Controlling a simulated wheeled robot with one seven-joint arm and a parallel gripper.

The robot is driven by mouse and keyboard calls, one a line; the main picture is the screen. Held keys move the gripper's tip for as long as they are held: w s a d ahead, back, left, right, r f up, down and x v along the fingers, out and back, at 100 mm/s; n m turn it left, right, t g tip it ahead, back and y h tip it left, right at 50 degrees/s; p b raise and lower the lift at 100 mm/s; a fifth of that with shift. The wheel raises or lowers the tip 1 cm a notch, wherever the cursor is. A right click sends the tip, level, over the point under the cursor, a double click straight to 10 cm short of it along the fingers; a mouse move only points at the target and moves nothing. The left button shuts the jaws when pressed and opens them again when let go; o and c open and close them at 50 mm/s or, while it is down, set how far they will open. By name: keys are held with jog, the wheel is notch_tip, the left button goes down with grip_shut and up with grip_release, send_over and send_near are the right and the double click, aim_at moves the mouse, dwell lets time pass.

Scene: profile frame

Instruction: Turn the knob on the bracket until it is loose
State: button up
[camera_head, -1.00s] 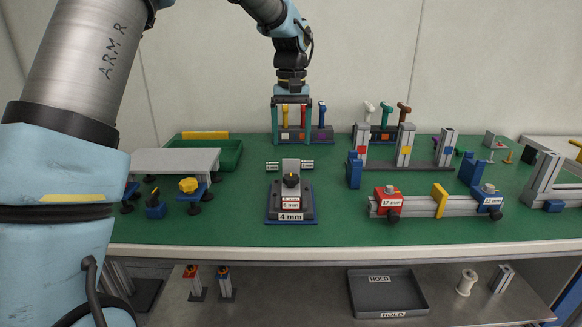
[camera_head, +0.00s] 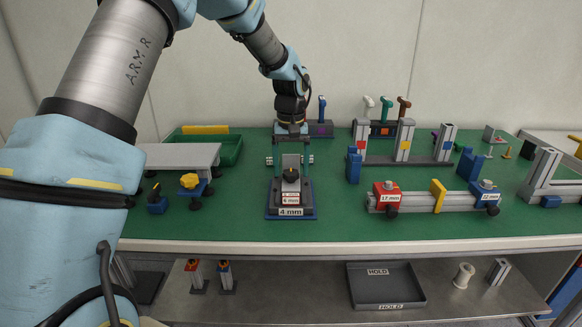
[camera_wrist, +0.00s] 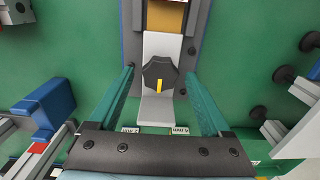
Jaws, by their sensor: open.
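The knob (camera_head: 290,175) is black, with a yellow mark. It sits on a grey upright bracket (camera_head: 291,160) on a dark base labelled "4 mm". In the wrist view the knob (camera_wrist: 160,73) is many-sided, its yellow mark pointing toward the gripper body, and the bracket (camera_wrist: 158,108) shows as a light strip under it. My gripper (camera_head: 291,162) is open and empty, with its teal fingers just behind and above the knob. In the wrist view the fingers of my gripper (camera_wrist: 159,77) lie left and right of the knob, apart from it. Their height difference is unclear.
A rail with a red block (camera_head: 387,196) and a blue block stands to the right. The green mat in front is clear.

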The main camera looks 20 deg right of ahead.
jog(key=shift+c, duration=0.4)
grip_shut()
jog(key=shift+n, duration=0.3)
jog(key=n, duration=0.3)
jog(key=shift+n, duration=0.4)
jog(key=n+p, duration=0.1)
jog(key=n, duration=0.2)
jog(key=shift+r+n, duration=0.1)
jog(key=shift+n, duration=0.2)
jog(key=n+p, duration=0.2)
jog(key=n, duration=0.3)
jog(key=shift+a, duration=0.15)
jog(key=shift+n+p, duration=0.5)
jog(key=shift+n, duration=0.9)
